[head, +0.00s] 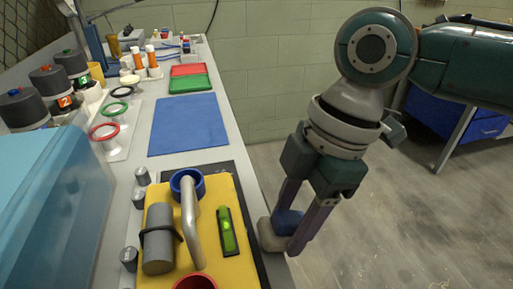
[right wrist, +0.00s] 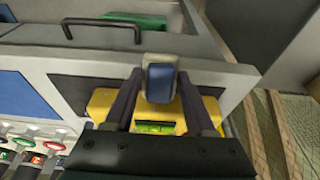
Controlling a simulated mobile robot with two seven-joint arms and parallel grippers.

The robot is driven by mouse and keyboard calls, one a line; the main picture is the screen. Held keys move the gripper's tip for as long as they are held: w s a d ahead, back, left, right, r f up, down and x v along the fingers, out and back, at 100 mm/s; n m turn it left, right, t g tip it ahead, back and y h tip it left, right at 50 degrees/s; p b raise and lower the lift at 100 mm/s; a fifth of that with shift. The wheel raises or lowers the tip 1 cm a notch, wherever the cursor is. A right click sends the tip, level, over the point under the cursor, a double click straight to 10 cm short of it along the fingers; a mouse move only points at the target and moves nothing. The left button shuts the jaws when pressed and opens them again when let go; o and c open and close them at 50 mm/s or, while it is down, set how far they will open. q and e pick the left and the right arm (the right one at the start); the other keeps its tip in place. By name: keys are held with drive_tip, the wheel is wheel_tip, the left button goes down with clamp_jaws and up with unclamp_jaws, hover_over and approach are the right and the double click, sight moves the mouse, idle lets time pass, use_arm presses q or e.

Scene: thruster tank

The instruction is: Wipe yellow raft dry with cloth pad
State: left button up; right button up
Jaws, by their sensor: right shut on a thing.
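The yellow raft (head: 234,264) lies on a dark mat on the bench, low in the head view. It carries a grey cylinder (head: 158,240), a bent grey pipe (head: 190,220), a green vial (head: 227,232), a blue ring (head: 187,184) and a red ring. My right gripper (head: 284,236) is shut on the cloth pad (head: 288,222), which has a blue top and a pale lower part. The pad is at the raft's right, by the bench edge, and looks apart from the raft. It also shows between the fingers in the right wrist view (right wrist: 161,82). My left gripper is not in view.
A blue mat (head: 188,124) lies behind the raft, with green and red trays (head: 188,84) beyond. Ringed stands (head: 108,132) and dark-capped containers line the left. A translucent blue box (head: 50,205) fills the lower left. Open floor lies right of the bench.

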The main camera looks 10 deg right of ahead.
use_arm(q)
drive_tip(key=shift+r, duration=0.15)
use_arm(e)
drive_tip(key=shift+a, duration=0.8)
drive_tip(key=shift+w, duration=0.1)
idle(0.4)
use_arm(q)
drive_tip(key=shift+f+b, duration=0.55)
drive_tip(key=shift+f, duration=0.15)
use_arm(e)
drive_tip(key=shift+w+f, duration=0.15)
drive_tip(key=shift+w, duration=0.45)
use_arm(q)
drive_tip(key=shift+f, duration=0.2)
use_arm(e)
drive_tip(key=shift+w, duration=0.4)
use_arm(q)
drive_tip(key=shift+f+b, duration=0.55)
drive_tip(key=shift+b, duration=0.2)
use_arm(e)
drive_tip(key=shift+w, duration=0.45)
use_arm(q)
drive_tip(key=shift+b, duration=0.45)
use_arm(e)
drive_tip(key=shift+w+a, duration=0.15)
drive_tip(key=shift+w, duration=0.15)
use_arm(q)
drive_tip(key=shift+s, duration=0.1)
use_arm(e)
drive_tip(key=shift+w, duration=0.1)
